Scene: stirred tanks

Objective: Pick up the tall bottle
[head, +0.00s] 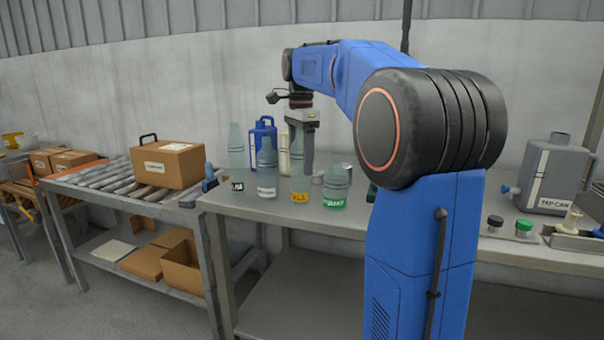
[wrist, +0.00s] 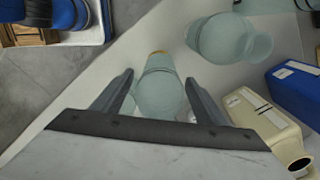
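Several clear greenish bottles stand upright on the grey bench in the head view. One has a yellow label (head: 299,182), and a slim one at the left has a black label (head: 236,150). Both look tall; I cannot tell surely which is taller. My gripper (wrist: 159,76) points down, fingers open. In the wrist view the yellow-marked bottle (wrist: 159,92) lies between the fingers, with small gaps at its sides. My gripper partly overlaps that bottle in the head view. A wider bottle (wrist: 232,40) stands close by.
Close by stand a white-labelled bottle (head: 267,172), a green-labelled bottle (head: 336,187), a blue jug (head: 262,132) and a cream jug (wrist: 268,122). A cardboard box (head: 168,165) sits on the roller table at left. A grey can (head: 560,175) stands far right.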

